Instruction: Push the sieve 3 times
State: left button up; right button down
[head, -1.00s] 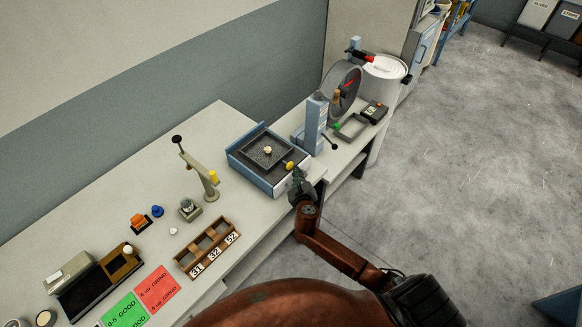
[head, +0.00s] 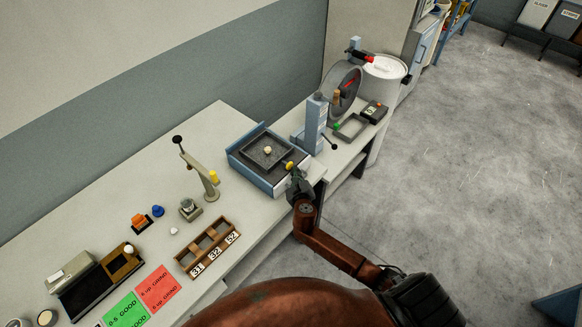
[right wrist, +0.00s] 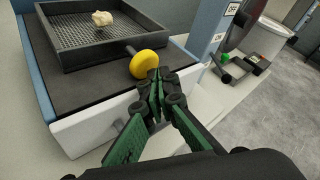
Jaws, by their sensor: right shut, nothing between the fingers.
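The sieve (head: 254,157) is a dark square tray with a mesh floor, on the black top of a blue and white box (head: 262,179) on the bench. A pale lump (head: 267,150) lies on the mesh. A yellow round knob (head: 290,165) sticks out from the sieve's near side on a short rod. My right gripper (head: 295,174) is shut and empty at the knob. In the right wrist view its green fingertips (right wrist: 156,84) are right at the lower edge of the yellow knob (right wrist: 149,64); contact cannot be told for sure. My left gripper is out of view.
A beige lever stand (head: 205,183) and a wooden numbered rack (head: 208,248) are to the left. Open floor (head: 480,170) lies to the right.

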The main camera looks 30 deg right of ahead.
aim_at(290, 168)
jog(key=shift+w+a+r, duration=0.1)
jog(key=shift+w+a, duration=0.1)
jog(key=shift+w, duration=0.25)
jog(key=shift+w+a+r, duration=0.1)
jog(key=shift+w+a, duration=0.1)
jog(key=shift+w, duration=0.2)
dwell(0.7)
jog(key=shift+w+a+f, duration=0.1)
jog(key=shift+w+f, duration=0.05)
jog(key=shift+w, duration=0.05)
jog(key=shift+w+a, duration=0.2)
jog(key=shift+w, duration=0.25)
dwell(0.6)
dwell(0.4)
jog(key=s+p, duration=0.1)
jog(key=s+d, duration=0.1)
jog(key=s+p, duration=0.1)
jog(key=shift+s+d+p, duration=0.3)
jog(key=shift+s+d, duration=0.05)
jog(key=shift+s, duration=0.05)
jog(key=shift+f, duration=0.1)
jog(key=shift+s+d+p, duration=0.3)
jog(key=shift+s+p, duration=0.05)
jog(key=shift+s, duration=0.45)
jog(key=shift+s+d+p, duration=0.3)
jog(key=shift+s+d, duration=0.05)
jog(key=shift+s, duration=0.4)
jog(key=shift+s+d+p, duration=0.3)
jog(key=shift+s+p, duration=0.05)
jog(key=shift+s, duration=0.45)
